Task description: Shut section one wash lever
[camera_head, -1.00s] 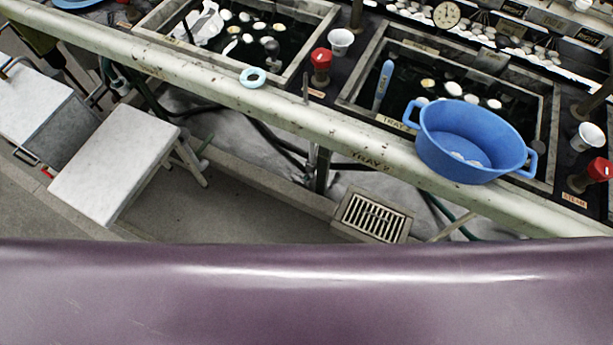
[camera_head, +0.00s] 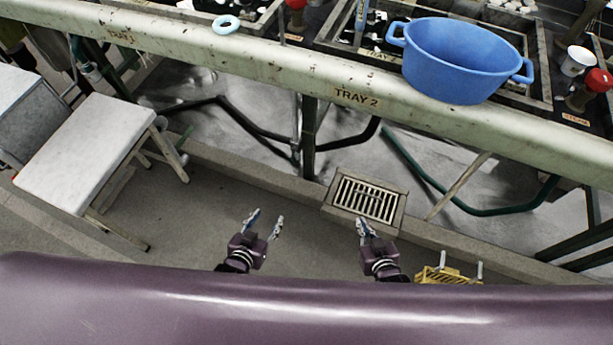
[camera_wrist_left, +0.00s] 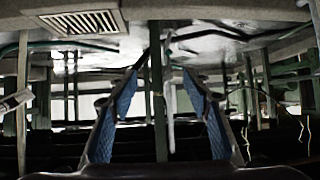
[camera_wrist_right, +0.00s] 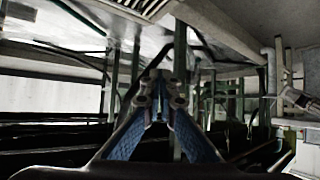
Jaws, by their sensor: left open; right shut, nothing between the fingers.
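No wash lever can be made out for certain in these views. My left gripper (camera_head: 263,222) is open and empty, low in front of the bench, over the floor left of the drain grate. Its two blue-padded fingers stand apart in the left wrist view (camera_wrist_left: 160,80). My right gripper (camera_head: 363,225) is shut and empty, just below the drain grate in the head view. Its fingertips meet in the right wrist view (camera_wrist_right: 160,85). Both grippers are apart from the bench and everything on it.
The green bench rail (camera_head: 290,75) labelled TRAY 2 crosses ahead. A blue tub (camera_head: 460,70) sits on it at right. A white-topped stool (camera_head: 85,155) stands left. A floor drain (camera_head: 367,198) and yellow object (camera_head: 447,275) lie low. Pipes and legs fill the space under the bench.

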